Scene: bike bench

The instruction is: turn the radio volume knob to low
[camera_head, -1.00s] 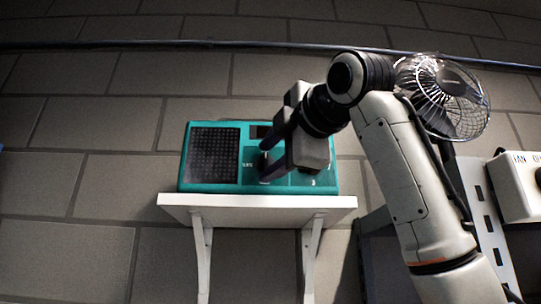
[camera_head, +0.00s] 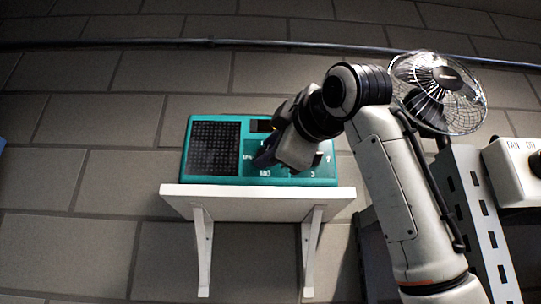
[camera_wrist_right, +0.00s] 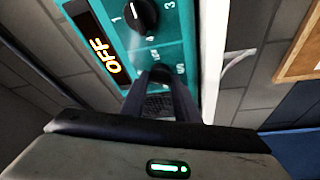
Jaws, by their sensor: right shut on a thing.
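The teal radio (camera_head: 213,150) stands on a white wall shelf, its dark speaker grille on the left. My right gripper (camera_head: 266,159) is at the front of the radio and covers part of its controls in the head view. In the right wrist view, my right gripper's fingers (camera_wrist_right: 160,98) are shut around a dark knob (camera_wrist_right: 160,73), mostly hidden between them. The small labels beside that knob are hard to read. A second black knob (camera_wrist_right: 141,16) with a white pointer and numbers around it is clear of the fingers. The display (camera_wrist_right: 96,42) reads OFF. My left gripper is out of view.
The white shelf (camera_head: 258,203) sits on two brackets against a block wall. A wire-caged fan (camera_head: 440,92) is at the right, behind my right arm. A white switch box (camera_head: 512,172) is at the far right, beside a perforated metal upright (camera_head: 484,215).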

